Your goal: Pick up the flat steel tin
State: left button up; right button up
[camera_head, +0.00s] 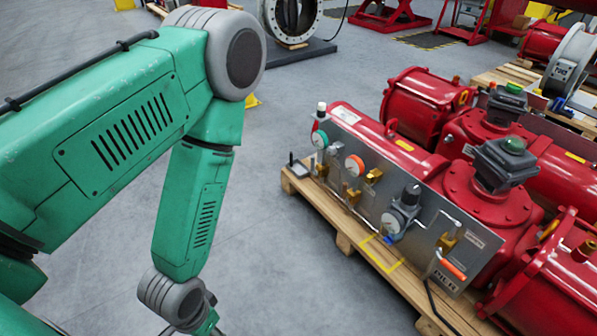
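A small, flat grey item (300,170) sits at the left corner of the wooden pallet, with a thin dark upright piece at its edge. It may be the flat steel tin, but it is too small to tell. My green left arm comes in from the left and bends down. Its wrist is at the bottom edge, and the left gripper is below the picture. My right arm and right gripper are not in view. Nothing is seen touching the small grey item.
A red valve actuator (425,92) with a steel panel (425,240) of gauges and fittings fills the pallet (345,225). A yellow taped square (381,253) marks the pallet's front edge. Grey floor between my arm and the pallet is clear. A flanged pipe piece (291,18) stands behind.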

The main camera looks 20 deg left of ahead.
aim_at(300, 170)
jog(key=u, duration=0.5)
jog(key=i+j+u, duration=0.1)
jog(key=u, duration=0.4)
jog(key=i+u, duration=0.1)
jog(key=u, duration=0.35)
jog(key=i, duration=1.95)
jog(key=i+j, duration=0.1)
jog(key=i, duration=0.55)
jog(key=i+j+z, duration=0.1)
jog(key=i, duration=0.55)
jog(key=i+j, duration=0.15)
jog(key=i, duration=0.45)
jog(key=i+z, duration=0.2)
jog(key=z, duration=3.8)
